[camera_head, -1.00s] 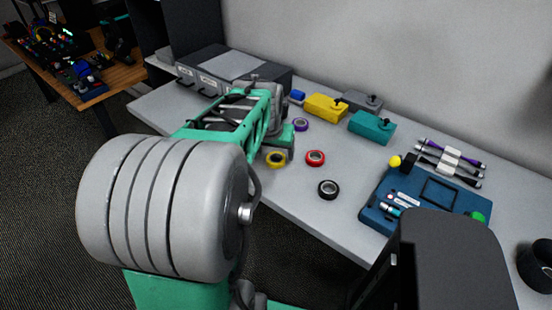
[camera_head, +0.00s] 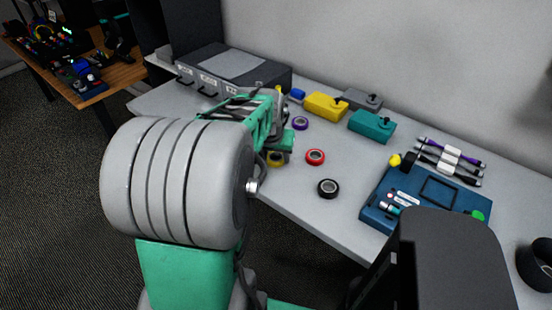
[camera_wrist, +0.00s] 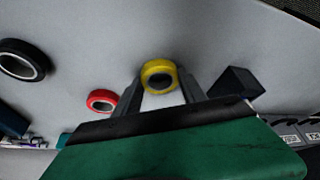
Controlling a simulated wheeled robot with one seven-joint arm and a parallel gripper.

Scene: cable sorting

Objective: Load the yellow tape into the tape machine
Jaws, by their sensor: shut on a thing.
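The yellow tape (camera_head: 276,159) is a small ring low over the grey table, near its front edge, partly covered by my arm in the head view. In the wrist view the yellow tape (camera_wrist: 148,69) sits between the two fingers of my gripper (camera_wrist: 160,84), which is shut on it. I cannot tell whether it still touches the table. The tape machine is not clearly identifiable; a blue device (camera_head: 452,211) with a dark square frame and a yellow knob stands at the right of the table.
A red tape (camera_head: 315,157), a black tape (camera_head: 328,188) and a purple tape (camera_head: 300,123) lie nearby. Yellow (camera_head: 322,106), teal (camera_head: 371,126) and grey (camera_head: 362,99) boxes stand behind. A grey drawer unit (camera_head: 235,72) is at back left. Bare table lies between the tapes and blue device.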

